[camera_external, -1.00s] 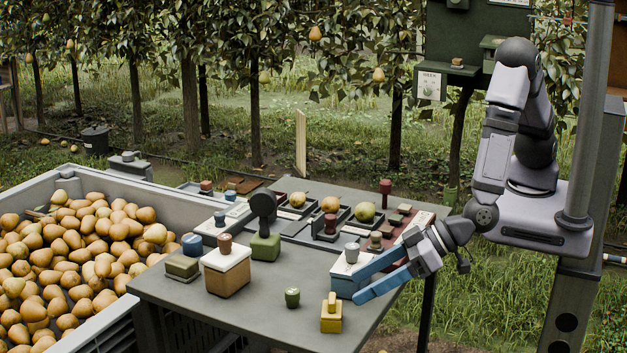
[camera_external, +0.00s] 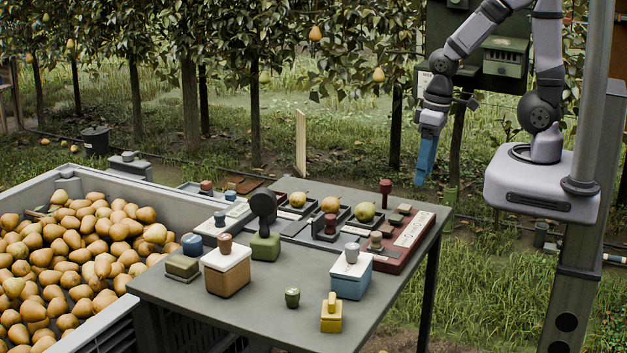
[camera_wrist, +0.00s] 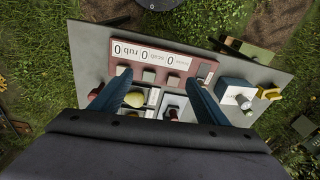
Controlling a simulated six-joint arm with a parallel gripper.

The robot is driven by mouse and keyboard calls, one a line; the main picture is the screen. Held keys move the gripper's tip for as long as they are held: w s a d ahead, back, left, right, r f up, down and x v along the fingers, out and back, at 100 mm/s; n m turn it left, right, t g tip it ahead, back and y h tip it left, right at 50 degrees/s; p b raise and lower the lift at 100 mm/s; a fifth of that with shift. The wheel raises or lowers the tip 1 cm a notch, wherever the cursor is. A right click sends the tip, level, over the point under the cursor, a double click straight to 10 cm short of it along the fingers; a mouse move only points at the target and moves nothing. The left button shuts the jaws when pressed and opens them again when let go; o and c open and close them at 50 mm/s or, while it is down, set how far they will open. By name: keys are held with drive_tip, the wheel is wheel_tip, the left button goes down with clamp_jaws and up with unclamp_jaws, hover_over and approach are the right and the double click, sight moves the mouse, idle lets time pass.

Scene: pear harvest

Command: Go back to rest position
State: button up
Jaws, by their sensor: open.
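My gripper (camera_external: 426,160) hangs pointing down in the air, above and behind the back right corner of the grey table (camera_external: 215,296). Its blue fingers overlap in the external view. In the wrist view my gripper (camera_wrist: 160,82) shows its two blue fingers spread apart with nothing held between them. The red panel with white labels (camera_wrist: 150,62) and a yellow-green pear (camera_wrist: 134,99) appear below, past the fingertips.
A crate full of pears (camera_external: 180,199) stands at the left. On the table are a blue box with a white lid (camera_external: 349,284), a brown box (camera_external: 227,280), a yellow block (camera_external: 331,318) and three pears in trays. A green cabinet (camera_external: 503,62) stands behind my arm.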

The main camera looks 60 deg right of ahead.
drive_tip(key=s+d+r+m+g, duration=0.1)
drive_tip(key=s+d, duration=0.2)
drive_tip(key=d, duration=0.1)
drive_tip(key=shift+s+d+h, duration=0.25)
drive_tip(key=shift+s+h, duration=0.05)
drive_tip(key=shift+s, duration=0.1)
drive_tip(key=shift+r, duration=0.1)
idle(0.5)
